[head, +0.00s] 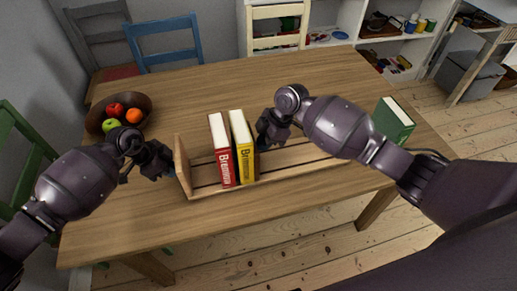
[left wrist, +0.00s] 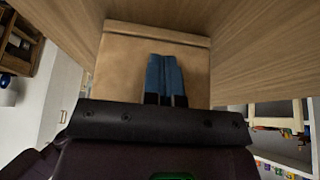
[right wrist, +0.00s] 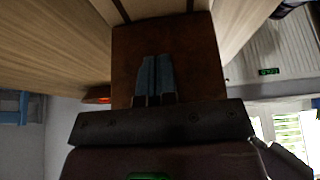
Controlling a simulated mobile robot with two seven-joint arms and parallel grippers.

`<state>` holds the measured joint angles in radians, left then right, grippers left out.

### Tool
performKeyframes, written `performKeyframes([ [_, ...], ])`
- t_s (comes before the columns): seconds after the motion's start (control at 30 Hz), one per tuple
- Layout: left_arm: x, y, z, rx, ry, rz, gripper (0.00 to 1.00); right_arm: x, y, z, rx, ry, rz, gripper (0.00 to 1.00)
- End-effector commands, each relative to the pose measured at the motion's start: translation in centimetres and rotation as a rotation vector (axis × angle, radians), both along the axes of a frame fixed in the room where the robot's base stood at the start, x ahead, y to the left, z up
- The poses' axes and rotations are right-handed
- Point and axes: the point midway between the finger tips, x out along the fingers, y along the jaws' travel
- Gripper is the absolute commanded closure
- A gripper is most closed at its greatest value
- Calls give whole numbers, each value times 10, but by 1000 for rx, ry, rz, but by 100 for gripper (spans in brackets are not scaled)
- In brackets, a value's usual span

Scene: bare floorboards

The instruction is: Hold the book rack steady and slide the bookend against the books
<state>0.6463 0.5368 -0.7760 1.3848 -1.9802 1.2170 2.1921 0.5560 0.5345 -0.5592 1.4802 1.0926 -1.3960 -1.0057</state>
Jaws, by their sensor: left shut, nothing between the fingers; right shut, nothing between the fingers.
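The wooden book rack (head: 290,160) lies on the table, its light end panel (head: 182,166) upright at the left. A red book (head: 220,150) and a yellow book (head: 243,148) stand upright in it near that panel. My left gripper (head: 172,172) is shut and empty at the panel's outer side; in the left wrist view its blue fingertips (left wrist: 165,75) point at the panel (left wrist: 120,70). My right gripper (head: 262,146) is shut and empty right of the yellow book. In the right wrist view its fingertips (right wrist: 154,75) face the dark brown bookend (right wrist: 195,55); contact is unclear.
A green book (head: 393,120) stands toward the table's right end. A fruit bowl (head: 95,122) is at the back left. Blue (head: 165,45), cream (head: 275,12) and green (head: 15,140) chairs surround the table (head: 320,90). The tabletop behind the rack is clear.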

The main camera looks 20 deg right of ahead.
Motion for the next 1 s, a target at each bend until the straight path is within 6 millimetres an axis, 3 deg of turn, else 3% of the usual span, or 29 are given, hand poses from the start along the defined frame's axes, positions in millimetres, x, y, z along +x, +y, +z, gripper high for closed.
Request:
performKeyframes([
  [1.0, 0, -2, 1, -4, -2, -1, 100, -2, 23, 0, 5, 2, 5, 100],
])
